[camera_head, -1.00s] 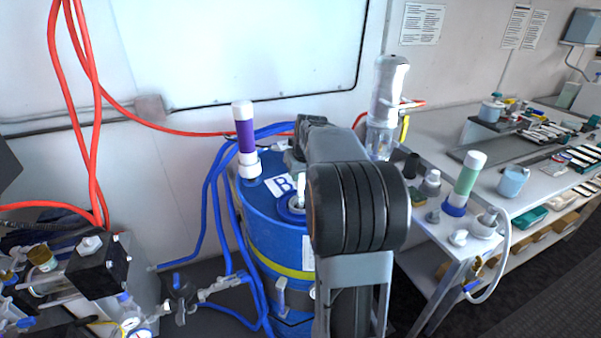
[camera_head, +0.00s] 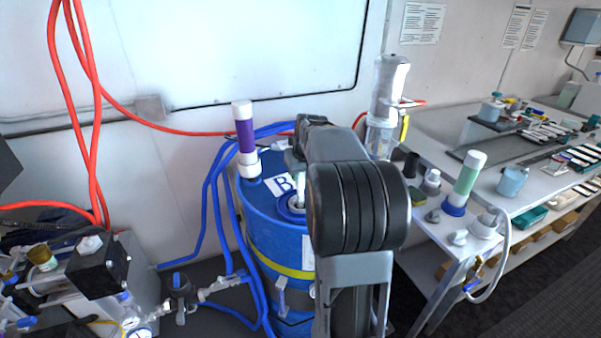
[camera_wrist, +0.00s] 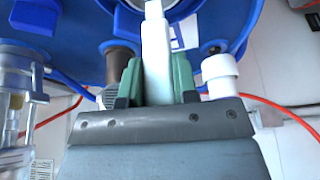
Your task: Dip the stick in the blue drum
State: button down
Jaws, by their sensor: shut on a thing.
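The blue drum (camera_head: 262,225) stands upright in the middle of the head view, with a yellow band and a white label on its lid. My gripper (camera_wrist: 158,80) is over the drum, its green-padded fingers shut on a white stick (camera_wrist: 155,45). In the head view the stick (camera_head: 301,188) points down at the ringed opening on the lid, beside my arm. Its lower end is at the opening, but my arm partly covers this spot and I cannot tell how deep it reaches. The drum's blue top (camera_wrist: 75,35) fills the upper wrist view.
A purple-and-white tube (camera_head: 245,140) stands on the lid's left side. Blue hoses (camera_head: 215,200) run beside the drum. A clear dispenser (camera_head: 384,110) stands behind, right of my arm. A bench (camera_head: 440,225) with a green-and-white tube (camera_head: 468,180) is at the right. Valve equipment fills the lower left.

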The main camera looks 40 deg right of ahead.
notch_tip(320, 180, up, 26)
jog(key=p, duration=1.5)
jog(key=shift+r, duration=0.2)
dwell(0.5)
jog(key=shift+s, duration=0.1)
dwell(0.5)
